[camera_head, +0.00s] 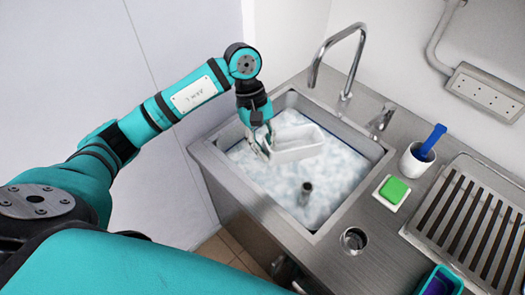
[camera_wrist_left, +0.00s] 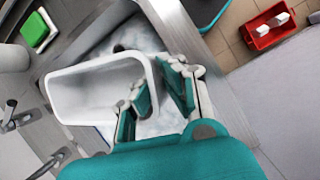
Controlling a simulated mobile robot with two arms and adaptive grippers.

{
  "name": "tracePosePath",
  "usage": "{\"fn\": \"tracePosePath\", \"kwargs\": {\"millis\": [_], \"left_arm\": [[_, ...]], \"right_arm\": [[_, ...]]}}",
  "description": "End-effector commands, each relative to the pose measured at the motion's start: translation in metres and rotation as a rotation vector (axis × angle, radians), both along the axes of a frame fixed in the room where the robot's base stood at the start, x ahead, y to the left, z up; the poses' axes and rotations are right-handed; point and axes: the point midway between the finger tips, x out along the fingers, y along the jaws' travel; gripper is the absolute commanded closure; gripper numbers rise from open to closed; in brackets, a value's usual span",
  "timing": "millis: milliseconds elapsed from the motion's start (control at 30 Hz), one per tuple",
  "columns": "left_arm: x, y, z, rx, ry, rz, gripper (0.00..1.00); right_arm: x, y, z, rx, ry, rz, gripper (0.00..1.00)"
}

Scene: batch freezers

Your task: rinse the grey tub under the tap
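The pale grey tub (camera_head: 298,152) is over the sink, at or just above the foamy water; I cannot tell whether it touches it. It also shows in the left wrist view (camera_wrist_left: 88,88), its open side facing the camera and its inside looking empty. My left gripper (camera_head: 264,147) is at the tub's left end, with its fingers (camera_wrist_left: 158,95) on either side of the tub's wall, closed on it. The tap (camera_head: 340,38) curves over the sink's back edge, behind the tub, and no stream shows from its spout. My right gripper is not in view.
The steel sink (camera_head: 205,158) holds foamy water and an upright drain pipe (camera_head: 306,190). To its right are a lever (camera_head: 381,118), a green sponge (camera_head: 394,190), a white cup (camera_head: 414,162) with a blue-handled brush, and a slatted rack (camera_head: 470,225). A red crate (camera_wrist_left: 262,38) is on the floor.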

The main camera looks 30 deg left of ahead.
Motion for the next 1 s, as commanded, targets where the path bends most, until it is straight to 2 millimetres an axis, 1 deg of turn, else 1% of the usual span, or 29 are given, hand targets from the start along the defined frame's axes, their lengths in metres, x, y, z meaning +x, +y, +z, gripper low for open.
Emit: {"fn": "tracePosePath", "kwargs": {"millis": [67, 133, 333, 433, 533, 767, 833, 1000], "left_arm": [[0.008, 0.003, -0.002, 0.000, 0.000, 0.001, 1.00], [0.015, 0.006, -0.003, 0.000, 0.000, 0.001, 1.00], [0.033, 0.014, -0.007, 0.000, -0.001, 0.000, 1.00], [0.042, 0.018, -0.009, -0.001, 0.000, 0.000, 1.00], [0.050, 0.022, -0.011, 0.000, 0.000, 0.000, 1.00], [0.071, 0.031, -0.016, 0.000, -0.001, 0.000, 1.00], [0.077, 0.033, -0.021, 0.001, -0.003, -0.001, 1.00], [0.090, 0.039, -0.023, 0.001, -0.002, -0.002, 1.00]], "right_arm": [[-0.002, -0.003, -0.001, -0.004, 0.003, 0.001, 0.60], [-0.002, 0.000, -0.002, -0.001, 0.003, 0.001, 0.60], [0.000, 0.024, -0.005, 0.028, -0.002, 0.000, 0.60], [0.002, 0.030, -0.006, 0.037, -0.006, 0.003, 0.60], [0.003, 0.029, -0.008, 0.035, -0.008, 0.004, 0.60], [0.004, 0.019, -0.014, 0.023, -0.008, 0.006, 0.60], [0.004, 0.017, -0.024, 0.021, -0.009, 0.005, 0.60], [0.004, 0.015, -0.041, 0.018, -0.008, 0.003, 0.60]]}}
